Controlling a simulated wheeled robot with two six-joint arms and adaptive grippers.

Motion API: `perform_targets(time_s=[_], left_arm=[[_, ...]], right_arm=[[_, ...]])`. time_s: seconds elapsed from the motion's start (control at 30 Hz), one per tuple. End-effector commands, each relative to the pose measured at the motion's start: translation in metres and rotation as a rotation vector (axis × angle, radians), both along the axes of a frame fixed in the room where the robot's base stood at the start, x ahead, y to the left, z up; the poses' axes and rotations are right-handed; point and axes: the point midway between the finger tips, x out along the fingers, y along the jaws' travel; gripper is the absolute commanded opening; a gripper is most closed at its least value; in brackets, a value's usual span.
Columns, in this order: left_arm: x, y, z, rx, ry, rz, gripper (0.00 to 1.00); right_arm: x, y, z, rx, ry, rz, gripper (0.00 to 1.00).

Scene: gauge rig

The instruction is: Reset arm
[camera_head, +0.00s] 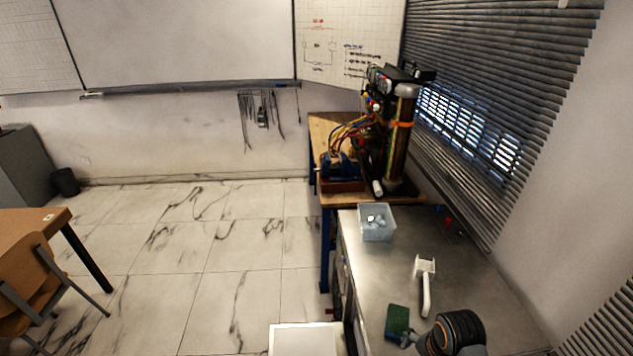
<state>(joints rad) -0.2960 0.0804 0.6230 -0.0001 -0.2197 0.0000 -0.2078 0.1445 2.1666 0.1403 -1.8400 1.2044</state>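Neither of my grippers can be made out in the head view. A dark rounded part with an orange ring and grey ends (455,333) shows at the bottom right, over the metal worktop. I cannot tell whether it is a piece of my arm or a separate object. The gauge rig (403,130), a tall cylinder with a black frame and several coloured cables, stands on a wooden bench (325,127) at the back right.
The metal worktop (385,272) holds a clear bin (376,223), a white brush-like tool (426,285) and a green sponge (397,322). A white flat surface (305,341) is at the bottom. A desk (25,232) and chair (38,275) stand left. The marble floor between is clear.

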Motion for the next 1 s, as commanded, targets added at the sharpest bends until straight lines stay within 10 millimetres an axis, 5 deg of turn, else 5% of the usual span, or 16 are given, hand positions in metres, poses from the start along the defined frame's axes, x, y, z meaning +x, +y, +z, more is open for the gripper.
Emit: perform_targets(time_s=[0.2,0.63,1.0], left_arm=[[-0.012,0.000,-0.001,0.001,0.019,0.000,0.00],[-0.003,0.000,0.000,0.000,0.005,0.000,0.00],[-0.003,0.000,-0.021,-0.001,0.005,0.000,0.00]], right_arm=[[-0.025,0.000,0.003,-0.100,-0.071,0.455,1.00],[-0.059,-0.003,0.024,-0.331,-0.137,1.187,1.00],[-0.045,-0.017,-0.137,-0.289,-0.082,1.165,1.00]])
